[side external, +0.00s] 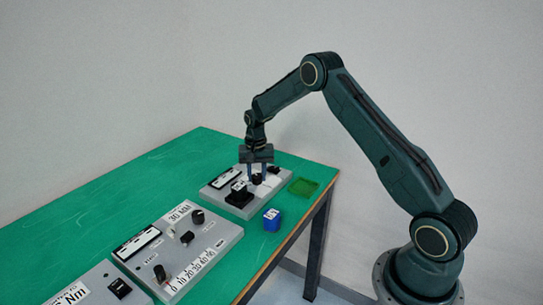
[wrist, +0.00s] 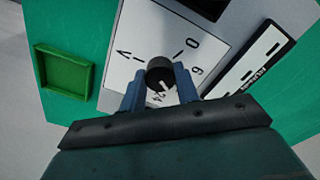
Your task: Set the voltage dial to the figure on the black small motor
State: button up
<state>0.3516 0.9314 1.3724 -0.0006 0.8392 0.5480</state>
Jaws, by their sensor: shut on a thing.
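The voltage dial is a black round knob (wrist: 160,70) on a white scale plate marked V, 0, 6 and 24, seen in the wrist view. My gripper (wrist: 160,86) is shut on the knob, one blue finger on each side. In the side view my gripper (side external: 257,177) points down over the far grey panel (side external: 212,191). The fingers hide part of the scale, and I cannot tell where the knob points.
A blue block-like motor (side external: 272,221) with a white label stands near the table edge. An empty green tray (side external: 304,187) lies right of the panel. Another grey panel (side external: 220,236) with knobs and a 30 MM label lies nearer, then one marked Nm (side external: 92,281).

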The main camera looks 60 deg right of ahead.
aim_at(257, 176)
jog(key=m, duration=0.7)
jog(key=shift+w+r, duration=0.1)
jog(key=shift+w, duration=0.05)
jog(key=shift+d, duration=0.1)
dwell(0.3)
jog(key=o, duration=1)
jog(key=shift+r, duration=0.1)
notch_tip(257, 176, up, 14)
jog(key=shift+f, duration=0.2)
jog(key=shift+r, duration=0.1)
